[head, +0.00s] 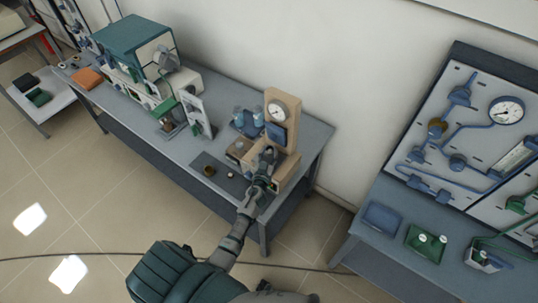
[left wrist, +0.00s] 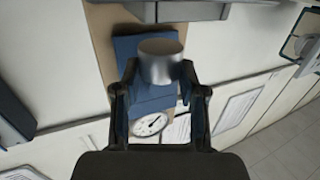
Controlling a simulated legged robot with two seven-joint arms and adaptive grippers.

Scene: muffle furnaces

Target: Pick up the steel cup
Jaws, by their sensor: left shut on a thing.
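The steel cup (left wrist: 161,61) shows in the left wrist view as a plain grey metal cylinder between the fingertips of my left gripper (left wrist: 159,76). The fingers press on it from both sides. In the head view my left gripper (head: 266,166) is at the right end of the long bench, in front of the tan stand with a round gauge (head: 283,107). I cannot make out the cup clearly there. The stand's blue panel and dial (left wrist: 150,124) show behind the cup in the left wrist view. My right gripper is not in view.
The long grey bench (head: 313,133) also bears a teal-topped furnace (head: 130,40), a white upright panel (head: 196,112) and blue containers (head: 246,122) close to my gripper. A dark mat (head: 215,178) lies left of it. At right stands a piping board (head: 470,130) over another bench.

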